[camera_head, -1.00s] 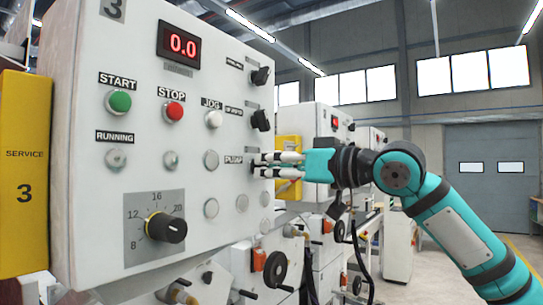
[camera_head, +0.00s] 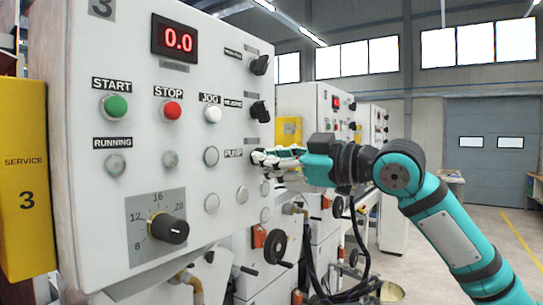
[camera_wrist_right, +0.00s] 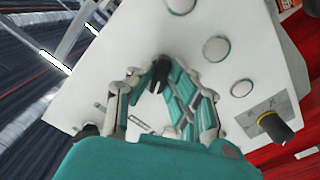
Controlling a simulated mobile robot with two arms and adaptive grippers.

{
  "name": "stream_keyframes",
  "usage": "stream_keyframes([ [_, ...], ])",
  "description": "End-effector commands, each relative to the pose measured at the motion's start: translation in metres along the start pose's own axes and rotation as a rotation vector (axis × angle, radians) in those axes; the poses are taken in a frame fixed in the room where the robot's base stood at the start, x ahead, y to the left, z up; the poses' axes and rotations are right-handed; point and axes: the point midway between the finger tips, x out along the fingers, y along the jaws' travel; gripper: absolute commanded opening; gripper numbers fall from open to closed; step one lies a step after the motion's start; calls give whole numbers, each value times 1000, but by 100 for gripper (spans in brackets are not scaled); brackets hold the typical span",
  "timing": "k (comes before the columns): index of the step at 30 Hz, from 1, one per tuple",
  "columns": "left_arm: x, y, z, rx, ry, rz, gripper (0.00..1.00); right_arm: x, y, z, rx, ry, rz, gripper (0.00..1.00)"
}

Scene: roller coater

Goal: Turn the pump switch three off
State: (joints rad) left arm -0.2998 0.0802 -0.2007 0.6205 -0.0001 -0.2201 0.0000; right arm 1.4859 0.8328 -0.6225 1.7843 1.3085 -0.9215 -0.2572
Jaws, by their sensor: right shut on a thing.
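The pump switch of panel three is a black rotary knob at the right edge of the white control panel (camera_head: 75,205), beside the PUMP label (camera_head: 233,154). In the head view my right gripper covers this switch. In the right wrist view the black pump switch (camera_wrist_right: 158,74) stands between the fingertips. My right gripper (camera_head: 259,158) is shut on the switch, reaching in from the right; its fingers also show in the wrist view (camera_wrist_right: 160,80). Which way the knob points is hard to tell. My left gripper is not in view.
Two more black switches (camera_head: 259,65) (camera_head: 259,111) sit above the pump switch. START (camera_head: 116,106), STOP (camera_head: 171,110) and JOG (camera_head: 212,114) buttons are to the left. A dial (camera_head: 168,229) is below. Another machine panel (camera_head: 305,102) stands behind the gripper; open floor lies right.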

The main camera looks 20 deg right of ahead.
Motion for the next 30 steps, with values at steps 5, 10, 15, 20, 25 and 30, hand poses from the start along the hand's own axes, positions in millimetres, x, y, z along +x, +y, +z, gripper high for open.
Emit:
stream_keyframes([
  [5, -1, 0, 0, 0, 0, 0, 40, 0, -1, 1, -12, -3, -2, 0],
  [10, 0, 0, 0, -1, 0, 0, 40, 0, -1, 1, -12, -3, -2, 0],
  [15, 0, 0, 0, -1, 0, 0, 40, 0, -1, 1, -12, -2, -2, 23],
  [20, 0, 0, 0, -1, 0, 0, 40, 0, -1, 1, -11, -1, -1, 38],
  [25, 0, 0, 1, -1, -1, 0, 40, 0, 0, 0, -10, -1, -1, 38],
  [30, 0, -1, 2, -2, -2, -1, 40, -10, 1, 1, -10, -1, 3, 38],
])
